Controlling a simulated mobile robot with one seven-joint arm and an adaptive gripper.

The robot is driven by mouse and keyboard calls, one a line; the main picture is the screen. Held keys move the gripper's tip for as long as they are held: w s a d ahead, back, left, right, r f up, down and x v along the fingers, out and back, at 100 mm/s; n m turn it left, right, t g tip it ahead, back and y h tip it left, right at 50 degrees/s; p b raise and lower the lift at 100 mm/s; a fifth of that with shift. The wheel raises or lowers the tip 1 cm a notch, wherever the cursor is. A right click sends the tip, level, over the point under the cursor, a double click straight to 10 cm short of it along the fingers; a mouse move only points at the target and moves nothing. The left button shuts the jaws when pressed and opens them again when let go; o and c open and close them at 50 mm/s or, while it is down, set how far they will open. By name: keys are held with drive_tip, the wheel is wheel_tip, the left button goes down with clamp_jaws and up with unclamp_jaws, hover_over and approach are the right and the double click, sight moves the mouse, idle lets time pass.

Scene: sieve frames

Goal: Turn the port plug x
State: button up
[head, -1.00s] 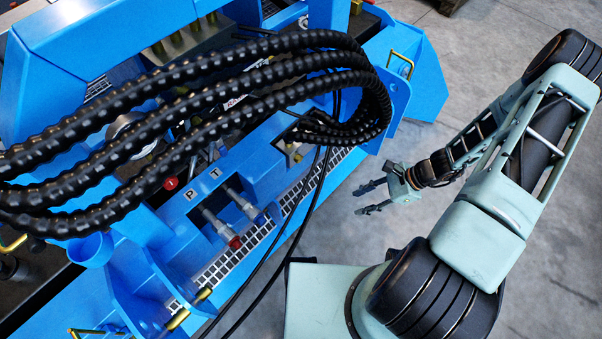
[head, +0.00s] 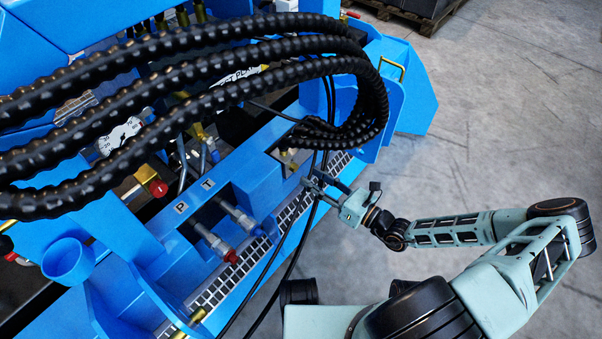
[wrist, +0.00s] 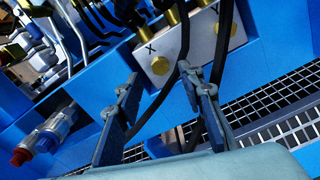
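The port plug x is a brass hex plug (wrist: 160,65) beside a black X mark on a pale metal block (wrist: 190,47) in the wrist view. A second brass plug (wrist: 209,29) sits to its upper right. In the head view the block (head: 291,160) shows in a recess of the blue frame, partly under black hoses. My gripper (wrist: 159,80) is open and empty, its two fingers pointing toward the block. The plug shows just beyond the gap between the fingertips, apparently untouched. In the head view my gripper (head: 316,184) is just below and right of the block.
A thin black hose (wrist: 154,105) crosses the view between my fingers, in front of the block's edge. Thick ribbed hoses (head: 372,95) loop over the recess. Couplings marked P and T (head: 238,215) stand to the left. Open floor (head: 480,150) lies to the right.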

sight(297, 168)
drive_tip(key=b+x, duration=0.1)
drive_tip(key=x, duration=0.4)
clamp_jaws()
